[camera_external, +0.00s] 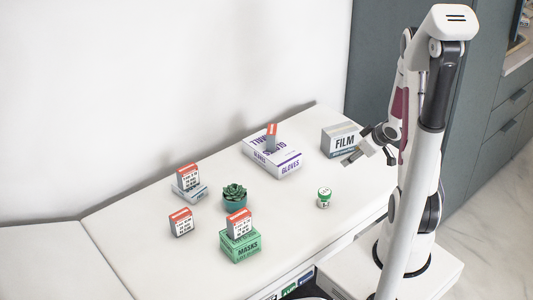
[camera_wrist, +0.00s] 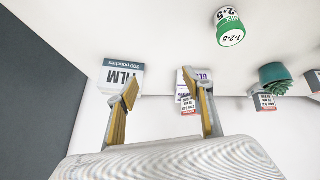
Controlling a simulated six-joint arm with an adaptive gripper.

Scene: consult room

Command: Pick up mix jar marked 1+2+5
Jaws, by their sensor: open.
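The mix jar (camera_external: 324,197) is a small white jar with a green lid, standing on the white table toward its right side. In the wrist view the jar (camera_wrist: 229,27) shows its green band and the marking 1+2+5, near the top edge, right of centre. My gripper (camera_external: 366,156) is open and empty. It hangs above the table's right part, in front of the film box and apart from the jar. In the wrist view its two yellow-padded fingers (camera_wrist: 160,95) stand apart with nothing between them.
A film box (camera_external: 340,141) stands near my gripper. A gloves box (camera_external: 272,158) with a small box on it is farther back. A potted succulent (camera_external: 234,197), a green masks box (camera_external: 240,244) and small red-topped boxes (camera_external: 181,222) stand left of the jar. The table is clear around the jar.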

